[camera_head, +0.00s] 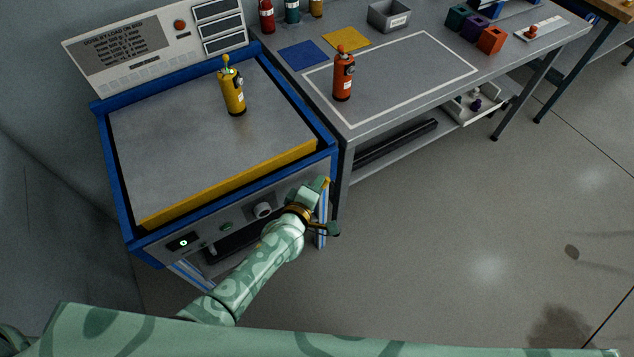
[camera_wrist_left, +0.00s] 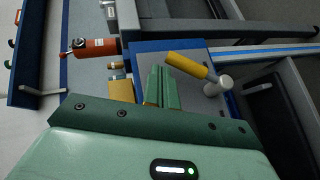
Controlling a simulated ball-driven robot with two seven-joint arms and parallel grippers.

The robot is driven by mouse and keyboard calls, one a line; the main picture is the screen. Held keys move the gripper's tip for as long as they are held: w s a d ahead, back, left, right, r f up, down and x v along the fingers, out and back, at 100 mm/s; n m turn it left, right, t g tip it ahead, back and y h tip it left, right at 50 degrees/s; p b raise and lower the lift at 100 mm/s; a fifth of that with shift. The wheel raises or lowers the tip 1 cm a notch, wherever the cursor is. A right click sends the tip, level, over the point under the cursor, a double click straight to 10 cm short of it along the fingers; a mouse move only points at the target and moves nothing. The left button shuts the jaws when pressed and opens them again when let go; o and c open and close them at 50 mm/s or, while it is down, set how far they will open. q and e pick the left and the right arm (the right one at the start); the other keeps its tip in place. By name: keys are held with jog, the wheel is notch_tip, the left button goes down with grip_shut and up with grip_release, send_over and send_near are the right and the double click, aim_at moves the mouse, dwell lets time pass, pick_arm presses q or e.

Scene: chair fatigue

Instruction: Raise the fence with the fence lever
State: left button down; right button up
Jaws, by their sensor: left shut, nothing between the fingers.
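The yellow fence (camera_head: 230,185) is a low bar along the front edge of the blue-framed bench top. In the left wrist view, a yellow handle (camera_wrist_left: 187,65), which looks like the fence lever, slants with a pale round knob (camera_wrist_left: 218,86) by its lower end. My left gripper (camera_head: 318,186) is at the right end of the front panel, below the bench corner. A yellow tip shows beside it in the head view. Its green fingers (camera_wrist_left: 162,88) are shut and empty, close beside the yellow handle; I cannot tell if they touch. My right gripper is out of view.
A yellow bottle (camera_head: 233,92) stands on the bench top (camera_head: 165,130). A grey knob (camera_head: 263,210) sticks out of the front panel. The grey table (camera_head: 400,100) to the right holds an orange bottle (camera_head: 343,76). Floor (camera_head: 450,240) at the right is clear.

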pick_arm(q)
jog(key=shift+w+d, duration=0.15)
jog(key=shift+d, duration=0.05)
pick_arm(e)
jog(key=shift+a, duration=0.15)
pick_arm(q)
jog(key=shift+d+r, duration=0.1)
jog(key=shift+d, duration=0.05)
dwell(0.3)
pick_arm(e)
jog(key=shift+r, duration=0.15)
